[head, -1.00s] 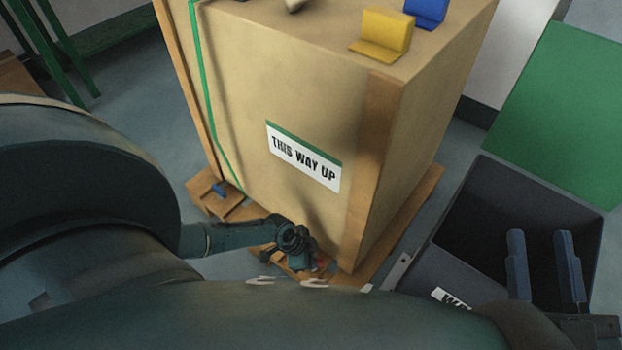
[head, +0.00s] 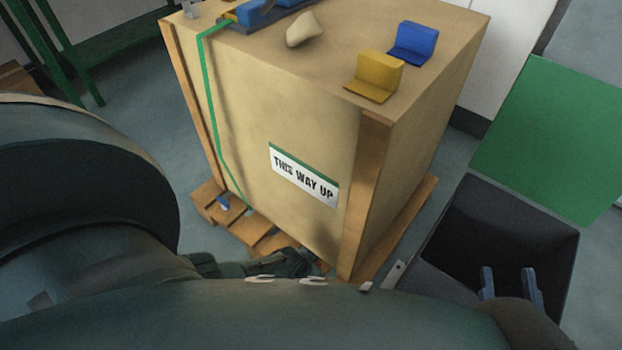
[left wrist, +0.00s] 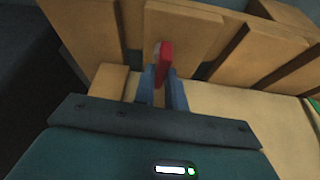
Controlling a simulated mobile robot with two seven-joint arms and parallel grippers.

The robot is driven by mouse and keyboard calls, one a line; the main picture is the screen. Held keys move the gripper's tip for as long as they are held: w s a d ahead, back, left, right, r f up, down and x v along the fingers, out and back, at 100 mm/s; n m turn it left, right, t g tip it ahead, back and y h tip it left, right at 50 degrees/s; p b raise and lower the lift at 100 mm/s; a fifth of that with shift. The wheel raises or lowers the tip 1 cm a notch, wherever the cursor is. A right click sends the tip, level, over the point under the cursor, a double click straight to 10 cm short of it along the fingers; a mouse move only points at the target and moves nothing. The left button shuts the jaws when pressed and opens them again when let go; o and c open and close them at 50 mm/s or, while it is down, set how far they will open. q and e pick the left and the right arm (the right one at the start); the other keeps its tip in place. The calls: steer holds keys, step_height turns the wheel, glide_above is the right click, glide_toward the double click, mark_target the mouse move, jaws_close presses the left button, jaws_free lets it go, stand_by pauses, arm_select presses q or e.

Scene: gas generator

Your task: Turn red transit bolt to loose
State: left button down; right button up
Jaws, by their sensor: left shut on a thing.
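The red transit bolt (left wrist: 165,60) shows in the left wrist view as a flat red handle at a wooden block of the pallet. My left gripper (left wrist: 164,88) has its two blue fingers closed on the handle's near end. In the head view the left wrist (head: 288,263) is low at the front of the crate (head: 250,110), and my own arm hides the fingers and the red bolt. My right gripper (head: 510,283) is open and empty at the lower right, in front of the dark bin.
The crate stands on a wooden pallet (head: 268,240), with a small blue part (head: 222,203) at its left. Yellow (head: 375,75) and blue (head: 413,43) brackets and a pale lump (head: 305,30) lie on top. A dark open bin (head: 470,290) and green panel (head: 555,140) are right.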

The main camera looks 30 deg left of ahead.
steer(key=shift+s+f, duration=0.15)
steer(key=shift+f, duration=0.15)
arm_select(q)
steer(key=c, duration=1.4)
jaws_free()
steer(key=shift+c, duration=0.2)
arm_select(e)
steer(key=shift+r, duration=0.25)
